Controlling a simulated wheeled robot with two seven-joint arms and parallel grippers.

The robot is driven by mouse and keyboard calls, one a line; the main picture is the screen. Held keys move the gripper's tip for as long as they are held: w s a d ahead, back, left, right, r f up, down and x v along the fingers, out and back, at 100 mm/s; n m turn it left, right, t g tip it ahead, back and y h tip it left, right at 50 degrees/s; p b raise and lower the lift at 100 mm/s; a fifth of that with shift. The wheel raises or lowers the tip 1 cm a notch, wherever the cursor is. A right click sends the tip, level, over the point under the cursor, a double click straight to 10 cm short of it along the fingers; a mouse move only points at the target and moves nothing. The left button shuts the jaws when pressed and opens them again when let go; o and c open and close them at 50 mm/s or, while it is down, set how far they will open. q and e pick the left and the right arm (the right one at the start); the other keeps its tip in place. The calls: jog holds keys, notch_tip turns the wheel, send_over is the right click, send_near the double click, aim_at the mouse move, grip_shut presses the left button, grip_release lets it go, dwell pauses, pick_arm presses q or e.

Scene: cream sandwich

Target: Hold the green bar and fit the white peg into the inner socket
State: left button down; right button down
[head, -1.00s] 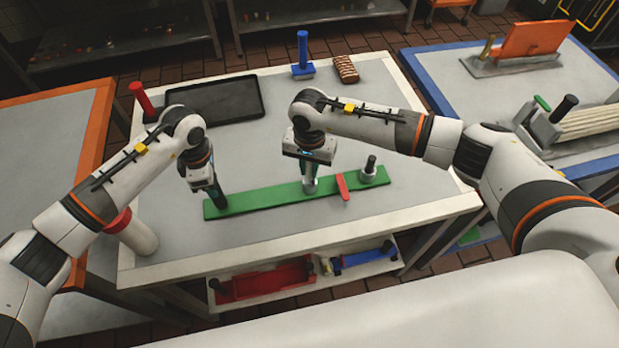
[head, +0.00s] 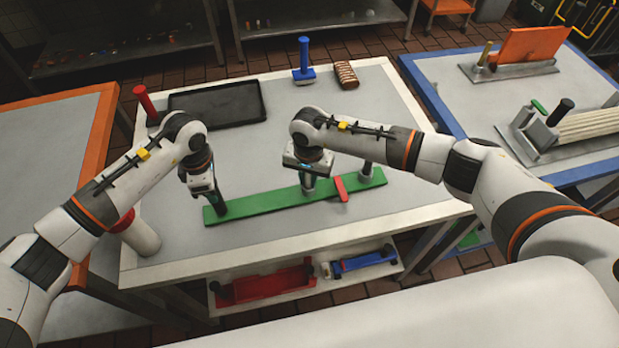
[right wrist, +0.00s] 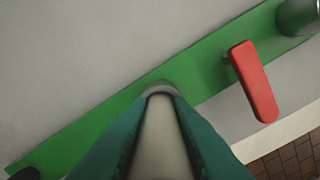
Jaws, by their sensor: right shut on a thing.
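The green bar (head: 270,201) lies flat across the table. My right gripper (head: 309,186) is shut on the white peg (right wrist: 160,140), above the middle part of the bar. In the right wrist view the peg stands between the teal fingers, its far end at a pale round rim (right wrist: 163,87) on the bar. I cannot tell how deep it sits. My left gripper (head: 213,192) is low at the black post (head: 217,206) on the bar's left end; its fingers are too small to read. A red lever (head: 341,188) crosses the bar right of the peg.
A white cylinder (head: 138,236) is at left. The table front is clear.

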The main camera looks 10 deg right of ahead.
jog(key=f, duration=0.1)
jog(key=s+f, duration=0.1)
jog(key=shift+d+f, duration=0.25)
jog(key=shift+f, duration=0.05)
jog(key=c, duration=1.5)
grip_release()
jog(key=shift+o, duration=1)
jog(key=shift+w+a+f, duration=0.1)
jog(key=shift+w+a, duration=0.05)
jog(key=r, duration=0.4)
jog(key=w+d+r, duration=0.1)
jog(key=r, duration=0.1)
jog(key=shift+w+r, duration=0.1)
jog(key=shift+r, duration=0.05)
jog(key=r, duration=0.7)
jog(key=shift+s+a+r, duration=0.1)
jog(key=shift+s+a, duration=0.15)
jog(key=shift+a, duration=0.1)
